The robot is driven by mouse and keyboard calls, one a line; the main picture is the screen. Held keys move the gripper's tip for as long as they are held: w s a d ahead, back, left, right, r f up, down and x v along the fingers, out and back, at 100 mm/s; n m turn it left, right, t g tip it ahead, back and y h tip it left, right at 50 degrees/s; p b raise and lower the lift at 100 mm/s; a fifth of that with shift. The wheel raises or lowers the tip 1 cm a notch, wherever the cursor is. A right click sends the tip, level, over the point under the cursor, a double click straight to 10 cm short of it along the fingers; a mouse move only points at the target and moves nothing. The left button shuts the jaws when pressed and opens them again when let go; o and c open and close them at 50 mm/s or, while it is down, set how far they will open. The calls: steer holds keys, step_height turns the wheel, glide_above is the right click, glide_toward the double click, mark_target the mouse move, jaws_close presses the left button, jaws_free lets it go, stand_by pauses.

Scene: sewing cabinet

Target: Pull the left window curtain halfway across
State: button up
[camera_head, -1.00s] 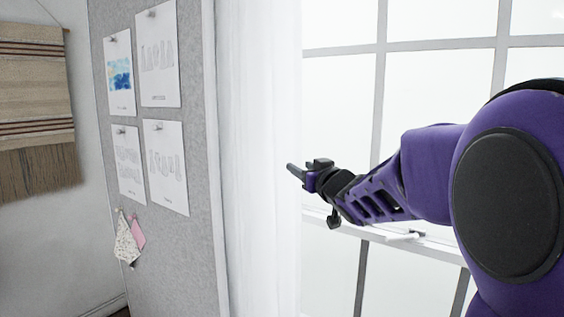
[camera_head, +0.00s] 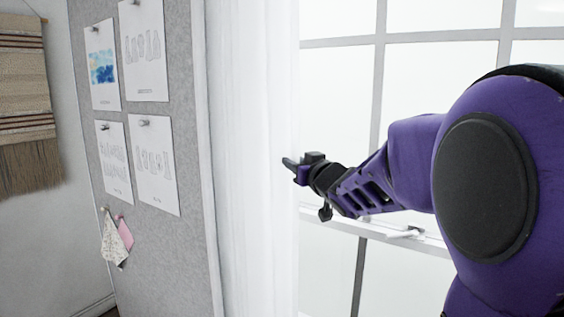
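The left window curtain (camera_head: 250,150) is sheer and white and hangs straight down beside the grey pinboard, at the left side of the window (camera_head: 430,90). My gripper (camera_head: 288,163) is at the end of my purple arm, which reaches in from the right. Its tip is at the curtain's right edge, at about mid-height in the picture. I cannot tell whether it touches the curtain, or whether its fingers are open or shut.
A grey pinboard (camera_head: 180,60) with several pinned sheets stands left of the curtain. Two small fabric swatches (camera_head: 114,242) hang low on it. A woven wall hanging (camera_head: 25,110) is at the far left. A window handle (camera_head: 402,233) sits on the white frame bar below my arm.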

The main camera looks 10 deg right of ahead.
jaws_close()
stand_by(1.1)
